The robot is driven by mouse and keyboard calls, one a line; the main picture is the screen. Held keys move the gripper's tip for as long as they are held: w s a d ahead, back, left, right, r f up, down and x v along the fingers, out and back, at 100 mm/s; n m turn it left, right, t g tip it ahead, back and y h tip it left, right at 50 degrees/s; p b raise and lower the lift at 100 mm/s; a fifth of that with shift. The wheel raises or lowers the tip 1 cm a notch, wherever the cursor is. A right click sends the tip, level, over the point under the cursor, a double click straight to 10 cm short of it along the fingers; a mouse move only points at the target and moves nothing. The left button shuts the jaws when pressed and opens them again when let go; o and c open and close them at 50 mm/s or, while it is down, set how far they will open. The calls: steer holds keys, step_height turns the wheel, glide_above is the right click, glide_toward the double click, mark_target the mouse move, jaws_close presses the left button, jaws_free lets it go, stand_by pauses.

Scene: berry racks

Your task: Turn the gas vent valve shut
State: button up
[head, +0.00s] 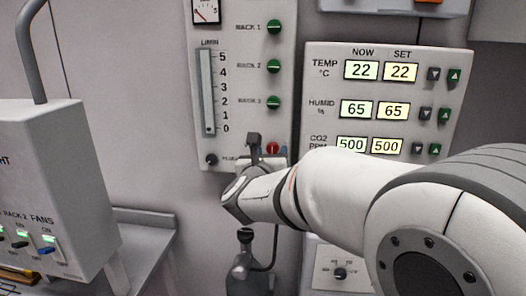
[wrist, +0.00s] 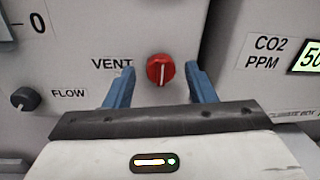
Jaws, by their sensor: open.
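The vent valve is a red round knob (wrist: 161,70) with a white line on it, to the right of the word VENT in the wrist view. The line stands upright. In the head view the red knob (head: 272,148) shows just above my wrist. My gripper (wrist: 163,80) is open, with one blue finger on each side of the knob and a gap on both sides. Whether the fingertips reach as far as the knob's face is hard to tell. In the head view my gripper (head: 257,150) is at the bottom of the gas panel, partly hidden by my wrist.
The black FLOW knob (wrist: 24,98) is at left below VENT. Green rack knobs (head: 273,65) and a flow tube (head: 207,92) are higher on the panel. The climate box (head: 452,60) stands close on the right. A grey switch box (head: 50,180) is at left.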

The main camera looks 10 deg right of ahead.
steer(key=shift+w, duration=0.15)
steer(key=shift+c, duration=0.2)
steer(key=c, duration=0.9)
